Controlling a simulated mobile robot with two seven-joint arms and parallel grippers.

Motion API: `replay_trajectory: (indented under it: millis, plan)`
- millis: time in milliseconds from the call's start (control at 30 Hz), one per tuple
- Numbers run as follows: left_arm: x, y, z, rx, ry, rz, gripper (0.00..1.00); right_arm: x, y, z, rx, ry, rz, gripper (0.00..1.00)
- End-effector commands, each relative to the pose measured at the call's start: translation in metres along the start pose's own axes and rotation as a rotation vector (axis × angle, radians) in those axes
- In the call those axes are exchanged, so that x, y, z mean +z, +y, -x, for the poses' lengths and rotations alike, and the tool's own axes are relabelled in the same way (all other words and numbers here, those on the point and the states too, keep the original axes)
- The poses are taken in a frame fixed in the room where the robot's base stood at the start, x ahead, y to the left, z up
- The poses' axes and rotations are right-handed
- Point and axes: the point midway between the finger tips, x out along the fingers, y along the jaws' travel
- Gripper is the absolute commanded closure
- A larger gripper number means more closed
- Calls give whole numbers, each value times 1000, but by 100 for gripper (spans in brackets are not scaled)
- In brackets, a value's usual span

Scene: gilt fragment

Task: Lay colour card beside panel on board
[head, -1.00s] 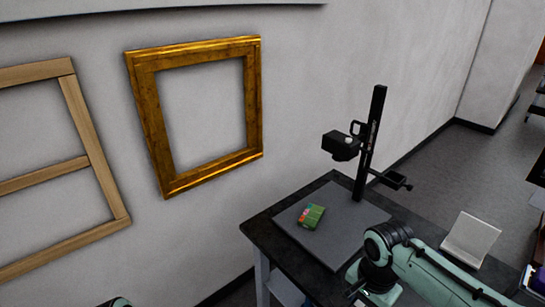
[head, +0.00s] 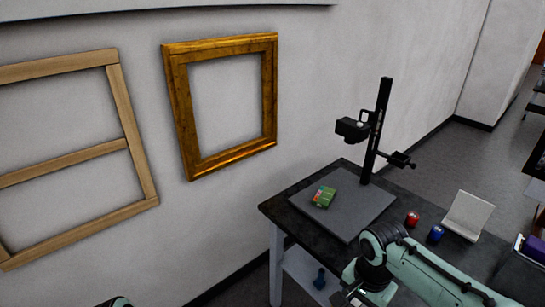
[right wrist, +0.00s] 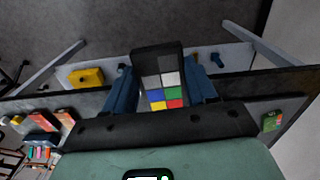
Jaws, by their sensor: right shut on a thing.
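The colour card (right wrist: 168,92), a dark card with grey, white, blue, yellow, red and green patches, is between the blue fingers of my right gripper (right wrist: 170,84) in the right wrist view. The gripper is shut on it. The panel (head: 323,196), small and mostly green, lies on the grey board (head: 365,208) of the copy stand in the head view. It also shows at the right of the right wrist view (right wrist: 272,121), apart from the card. In the head view my right arm reaches in front of the table and its fingers are hidden. My left gripper is out of view.
The copy stand's column (head: 377,135) and camera (head: 352,130) rise at the board's back. A red jar (head: 412,218), a blue jar (head: 436,233) and a white stand (head: 468,215) are right of the board. Bare board surrounds the panel. A gilt frame (head: 182,105) is on the wall.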

Motion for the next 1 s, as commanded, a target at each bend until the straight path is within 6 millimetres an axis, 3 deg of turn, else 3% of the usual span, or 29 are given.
replay_trajectory:
  millis: [233, 500, 600, 733, 1000]
  plan:
    - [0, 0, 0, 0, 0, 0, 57, -18, -28, -58, 11, -1, 236, 74]
    - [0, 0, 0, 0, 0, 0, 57, -38, -56, -155, 11, -5, 615, 74]
    - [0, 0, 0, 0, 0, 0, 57, -41, -60, -181, 6, -5, 719, 74]
    - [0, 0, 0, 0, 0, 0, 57, -43, -63, -198, 1, -3, 790, 74]
    - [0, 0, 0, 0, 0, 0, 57, -44, -63, -201, -1, -1, 806, 74]
